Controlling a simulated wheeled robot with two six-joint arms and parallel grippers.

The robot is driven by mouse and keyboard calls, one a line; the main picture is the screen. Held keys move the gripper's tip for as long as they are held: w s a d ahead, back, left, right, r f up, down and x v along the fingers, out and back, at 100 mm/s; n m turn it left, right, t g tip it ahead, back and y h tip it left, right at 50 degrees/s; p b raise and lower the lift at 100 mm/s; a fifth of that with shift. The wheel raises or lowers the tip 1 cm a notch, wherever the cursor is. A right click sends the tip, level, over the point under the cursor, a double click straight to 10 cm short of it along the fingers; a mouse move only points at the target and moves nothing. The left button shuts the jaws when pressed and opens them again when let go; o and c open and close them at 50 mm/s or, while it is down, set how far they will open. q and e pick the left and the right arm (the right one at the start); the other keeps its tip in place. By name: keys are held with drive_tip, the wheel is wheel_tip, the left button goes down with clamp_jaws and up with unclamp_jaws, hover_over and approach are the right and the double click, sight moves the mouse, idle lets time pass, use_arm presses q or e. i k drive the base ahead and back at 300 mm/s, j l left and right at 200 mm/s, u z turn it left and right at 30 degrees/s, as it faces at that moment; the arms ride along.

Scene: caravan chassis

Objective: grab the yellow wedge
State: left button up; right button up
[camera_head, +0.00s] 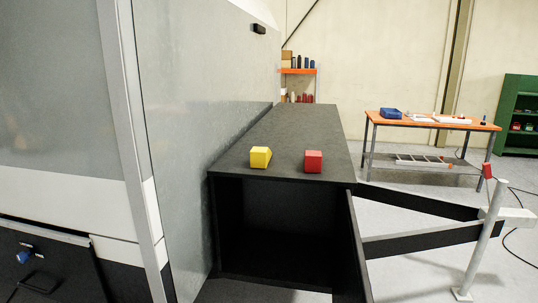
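The yellow wedge (260,157) is a small block lying on the near end of the dark box top (290,132), left of the middle. A red block (313,161) sits on the same top to its right, with a clear gap between them. Neither of my grippers shows in the head view, so I cannot see their state. Nothing covers the yellow wedge.
A grey caravan wall (205,75) rises along the left of the box top. The box front is an open dark compartment (275,225). A black drawbar frame (420,240) with a pale post (481,240) stands to the right. An orange-topped workbench (430,122) is behind.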

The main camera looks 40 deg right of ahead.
sight(260, 157)
drive_tip(key=i+z, duration=0.2)
drive_tip(key=z, duration=0.25)
drive_tip(key=i+z, duration=0.15)
drive_tip(key=z, duration=0.3)
drive_tip(key=i+j+z, duration=0.15)
drive_tip(key=z, duration=0.3)
drive_tip(key=i+j+z, duration=0.2)
drive_tip(key=z, duration=0.25)
drive_tip(key=i+j+z, duration=0.1)
drive_tip(key=z, duration=0.35)
drive_tip(key=j, duration=0.1)
